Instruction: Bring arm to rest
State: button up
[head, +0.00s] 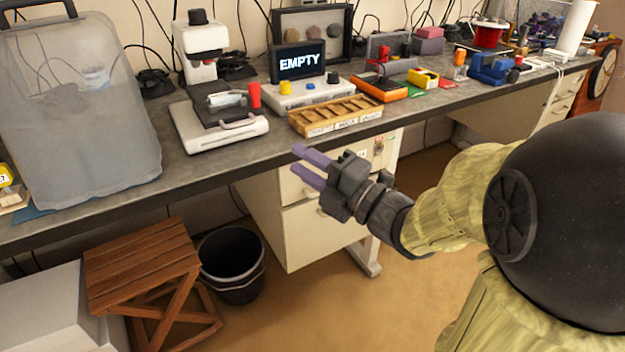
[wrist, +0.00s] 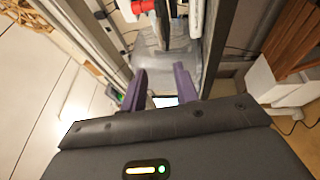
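My gripper (head: 300,167) has two purple fingers and is on my arm, which reaches in from the right in the head view. The fingers point left, in front of the bench and near its front edge, below the wooden slotted tray. The two fingers stand apart with nothing visible between them. In the wrist view the gripper (wrist: 160,88) also shows its fingers spread, with a gap between them.
The long grey bench (head: 205,165) carries a white microscope-like device (head: 205,125), a wooden tray (head: 345,113), a screen reading EMPTY (head: 299,62) and a translucent covered case (head: 85,110). Below stand white drawers (head: 315,232), a black bin (head: 232,265) and a wooden stool (head: 142,255).

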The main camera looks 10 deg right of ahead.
jog(key=shift+s+d+f+b, duration=0.1)
jog(key=shift+s+d+b, duration=0.25)
jog(key=shift+s+d, duration=0.15)
jog(key=w+d+f+m+g+h, duration=0.1)
jog(key=w+d+f+m+h, duration=0.1)
jog(key=d+f+m+h, duration=0.35)
jog(key=w+d+f+m+g+h, duration=0.1)
jog(key=w+d+f+m+h, duration=0.1)
jog(key=f+m+h, duration=0.75)
jog(key=s+f+m+g+y, duration=0.1)
jog(key=s+f+m+g, duration=0.85)
jog(key=s+m, duration=0.25)
jog(key=w+r+p+v, duration=0.1)
jog(key=w+p+v, duration=0.2)
jog(key=p+v, duration=1.2)
jog(key=w+p+v, duration=0.4)
jog(key=p+v, duration=1.2)
jog(key=p, duration=0.1)
jog(key=shift+r+p, duration=0.35)
jog(key=shift+r, duration=0.3)
